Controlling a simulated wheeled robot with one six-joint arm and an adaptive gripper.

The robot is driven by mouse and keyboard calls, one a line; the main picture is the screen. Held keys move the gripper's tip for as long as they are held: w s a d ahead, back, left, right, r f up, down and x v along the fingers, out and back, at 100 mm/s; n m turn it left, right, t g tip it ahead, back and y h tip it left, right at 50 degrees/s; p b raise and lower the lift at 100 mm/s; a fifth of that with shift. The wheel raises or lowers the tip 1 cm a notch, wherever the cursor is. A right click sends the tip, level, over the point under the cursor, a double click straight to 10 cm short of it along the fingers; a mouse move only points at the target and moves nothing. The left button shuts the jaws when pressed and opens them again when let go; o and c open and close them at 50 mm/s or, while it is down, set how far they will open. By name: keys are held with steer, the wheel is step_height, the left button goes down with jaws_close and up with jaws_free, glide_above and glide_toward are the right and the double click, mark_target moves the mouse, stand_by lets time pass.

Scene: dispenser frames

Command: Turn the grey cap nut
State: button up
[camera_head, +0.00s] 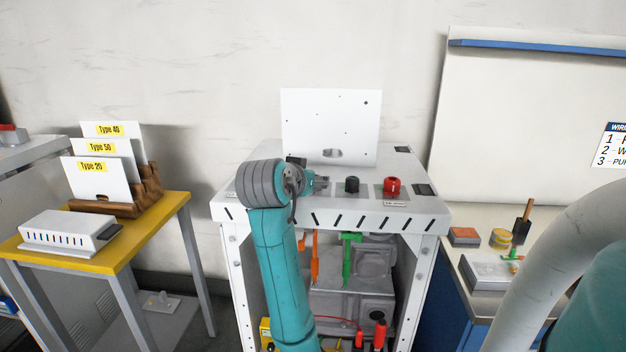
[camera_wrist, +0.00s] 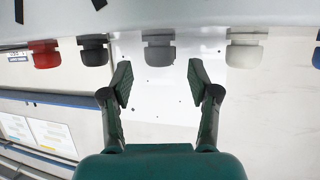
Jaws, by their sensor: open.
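The grey cap nut (camera_wrist: 158,54) shows in the wrist view, in the middle of a row of caps on the white frame. The picture is upside down, so the caps hang from the top. My gripper (camera_wrist: 159,80) is open and empty. Its two fingers lie to either side of the grey cap's line, with the cap just beyond the fingertips and apart from them. In the head view my gripper (camera_head: 320,184) is over the frame's front top, left of the black cap.
A black cap (camera_head: 352,184) and a red cap (camera_head: 391,185) stand right of my gripper on the white frame (camera_head: 425,208). The wrist view also shows a light grey cap (camera_wrist: 245,50) beside the grey one. A white upright plate (camera_head: 330,115) stands behind.

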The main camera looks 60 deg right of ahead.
steer(key=shift+x, duration=1.35)
steer(key=c, duration=1.2)
steer(key=shift+o, duration=0.2)
steer(key=n+t, duration=0.2)
steer(key=n+t+y, duration=0.1)
steer(key=n+t, duration=0.1)
steer(key=shift+s+d+t+y, duration=0.25)
steer(key=shift+s+t+y, duration=0.05)
steer(key=shift+s+t, duration=0.1)
steer(key=shift+s+d+n+t+y, duration=0.1)
steer(key=shift+n+t+y, duration=1.85)
steer(key=shift+n, duration=0.55)
